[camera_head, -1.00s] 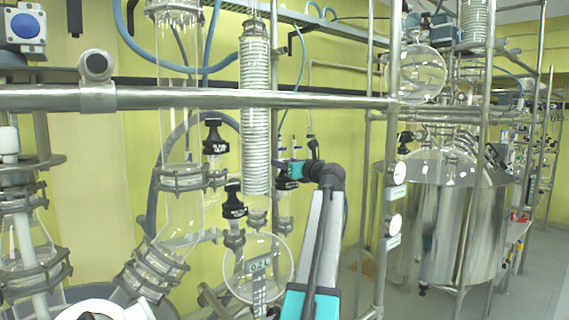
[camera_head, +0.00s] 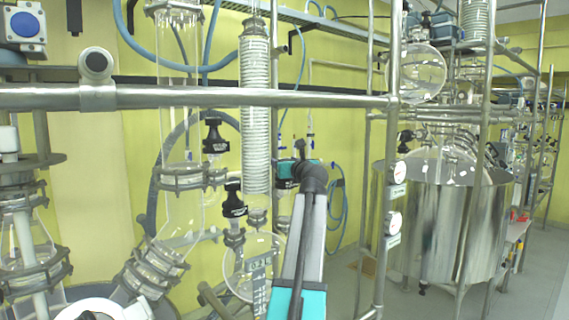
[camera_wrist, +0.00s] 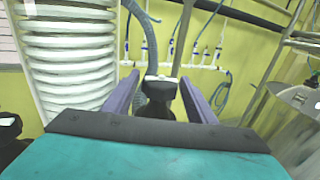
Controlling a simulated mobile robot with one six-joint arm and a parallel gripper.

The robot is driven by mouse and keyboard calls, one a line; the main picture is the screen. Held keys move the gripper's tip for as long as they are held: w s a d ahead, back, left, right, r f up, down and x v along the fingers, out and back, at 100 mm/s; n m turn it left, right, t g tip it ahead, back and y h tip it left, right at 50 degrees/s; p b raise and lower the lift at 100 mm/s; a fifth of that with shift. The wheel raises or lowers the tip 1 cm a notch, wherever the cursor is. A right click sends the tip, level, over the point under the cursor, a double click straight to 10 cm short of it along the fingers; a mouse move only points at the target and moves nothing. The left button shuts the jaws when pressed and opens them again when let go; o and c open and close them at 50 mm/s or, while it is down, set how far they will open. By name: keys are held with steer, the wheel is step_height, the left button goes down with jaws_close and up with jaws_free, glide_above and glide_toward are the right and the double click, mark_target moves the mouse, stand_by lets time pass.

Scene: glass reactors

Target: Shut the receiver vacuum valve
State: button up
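A black valve knob (camera_wrist: 158,98) with a pale top stands between the two purple-grey fingers of my gripper (camera_wrist: 159,100) in the wrist view. Gaps show on both sides of it, so the fingers look open around it and not closed on it. I take it as the receiver vacuum valve; no label can be read. Its lower part is hidden by the gripper's dark front edge. In the head view my wrist is beside the coiled glass condenser (camera_head: 255,120), with the fingers too small to make out there.
Black valves (camera_head: 213,135) and (camera_head: 234,202) stand left of my arm. A round glass receiver flask (camera_head: 237,270) hangs below. A horizontal steel rail (camera_head: 300,100) crosses above, and a steel post (camera_head: 385,200) stands to the right. A hose (camera_wrist: 140,50) hangs behind the knob.

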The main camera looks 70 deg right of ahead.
steer(key=shift+d+f+n+t+y+b, duration=0.15)
steer(key=shift+n+t+y+b, duration=0.15)
steer(key=shift+b, duration=0.55)
steer(key=shift+n+t+y+b, duration=1.4)
steer(key=shift+t+y, duration=0.1)
steer(key=shift+y, duration=0.2)
steer(key=shift+r+n+t+y, duration=0.15)
steer(key=shift+n+t+y, duration=0.5)
steer(key=shift+n+y, duration=0.65)
steer(key=shift+r+n+t+y, duration=0.15)
steer(key=shift+n+t+y, duration=0.6)
steer(key=shift+y, duration=0.95)
steer(key=shift+f+n+y, duration=0.1)
steer(key=shift+n+y, duration=0.35)
steer(key=shift+y, duration=0.15)
steer(key=shift+a, duration=0.2)
steer(key=c, duration=0.9)
steer(key=shift+o, duration=0.2)
steer(key=shift+p, duration=0.35)
steer(key=shift+a+m+h+p, duration=0.15)
steer(key=shift+m+h+p, duration=0.3)
steer(key=shift+h, duration=0.15)
steer(key=shift+h, duration=0.3)
